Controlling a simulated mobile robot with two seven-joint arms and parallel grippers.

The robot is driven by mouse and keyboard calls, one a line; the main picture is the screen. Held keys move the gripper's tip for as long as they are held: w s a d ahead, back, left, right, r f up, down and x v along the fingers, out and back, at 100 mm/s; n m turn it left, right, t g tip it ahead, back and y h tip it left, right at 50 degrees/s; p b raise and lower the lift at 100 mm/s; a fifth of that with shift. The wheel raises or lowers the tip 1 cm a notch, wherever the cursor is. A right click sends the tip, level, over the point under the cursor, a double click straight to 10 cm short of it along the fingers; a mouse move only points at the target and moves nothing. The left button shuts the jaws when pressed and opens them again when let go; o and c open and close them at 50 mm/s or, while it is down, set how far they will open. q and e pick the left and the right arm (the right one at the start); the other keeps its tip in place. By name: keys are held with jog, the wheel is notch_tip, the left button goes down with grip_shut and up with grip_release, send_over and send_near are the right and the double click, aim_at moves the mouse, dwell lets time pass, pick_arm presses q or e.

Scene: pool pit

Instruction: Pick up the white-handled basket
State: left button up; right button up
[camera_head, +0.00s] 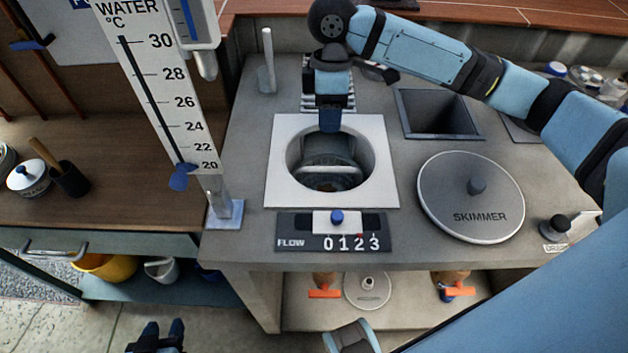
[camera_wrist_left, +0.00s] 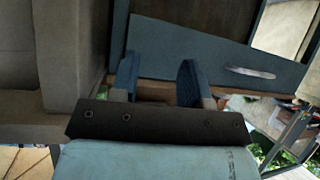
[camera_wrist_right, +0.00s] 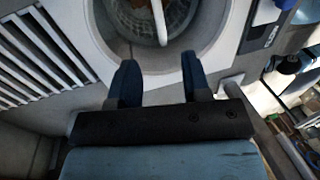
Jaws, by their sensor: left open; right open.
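The white-handled basket (camera_head: 331,174) sits down inside the round opening of the white square skimmer frame (camera_head: 277,187). In the right wrist view the handle (camera_wrist_right: 160,22) runs up from between the fingers, over the mesh basket (camera_wrist_right: 135,14). My right gripper (camera_head: 330,122) points down over the back edge of the opening, open and empty, apart from the handle. My left gripper (camera_head: 162,333) is low in front of the counter, open and empty; it also shows in the left wrist view (camera_wrist_left: 158,78).
The round skimmer lid (camera_head: 462,205) lies right of the opening, with a square dark well (camera_head: 437,114) behind it. A flow slider panel (camera_head: 333,232) is in front. A tall thermometer board (camera_head: 160,85) stands at left. Shelves are below.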

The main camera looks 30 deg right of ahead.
jog(key=b, duration=0.2)
send_over(327, 168)
jog(key=w, duration=0.1)
jog(key=f, duration=0.7)
jog(key=shift+d, duration=0.35)
jog(key=shift+s+f, duration=0.1)
jog(key=shift+f, duration=0.5)
jog(key=b+x, duration=0.1)
jog(key=x, duration=0.4)
jog(key=shift+f, duration=0.2)
pick_arm(q)
jog(key=shift+s+d+f+t+h, duration=0.25)
jog(key=shift+d+f+t+h, duration=0.05)
jog(key=shift+d+f, duration=0.1)
pick_arm(e)
jog(key=shift+a, duration=0.1)
grip_shut()
